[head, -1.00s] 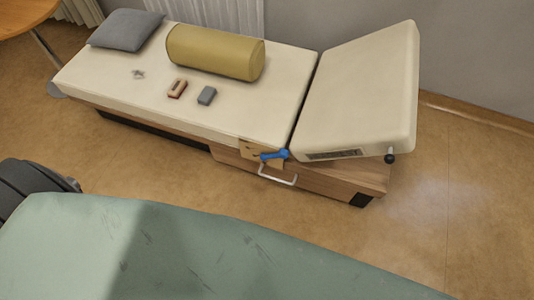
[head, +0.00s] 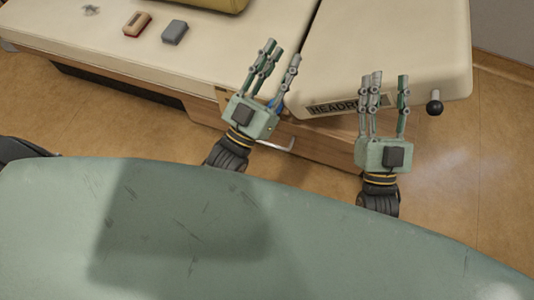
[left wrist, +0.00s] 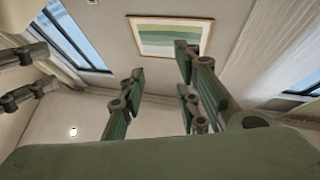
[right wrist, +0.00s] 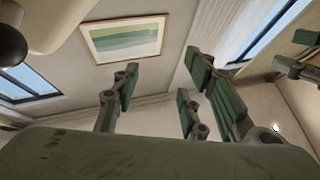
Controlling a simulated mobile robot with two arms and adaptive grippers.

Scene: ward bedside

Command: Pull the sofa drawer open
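The sofa drawer is the wooden front (head: 318,150) low in the sofa's side, below the cream seat. Its pale bar handle (head: 282,145) shows just right of my left gripper, partly hidden by it. My left gripper (head: 281,62) is open and empty, in front of the seat edge in the head view.
The cream sofa seat (head: 190,62) carries a brown block (head: 137,24), a grey block (head: 175,32) and part of a yellow bolster. The raised headrest (head: 400,45) has a black knob (head: 434,108) at its right corner. Floor is free at right.

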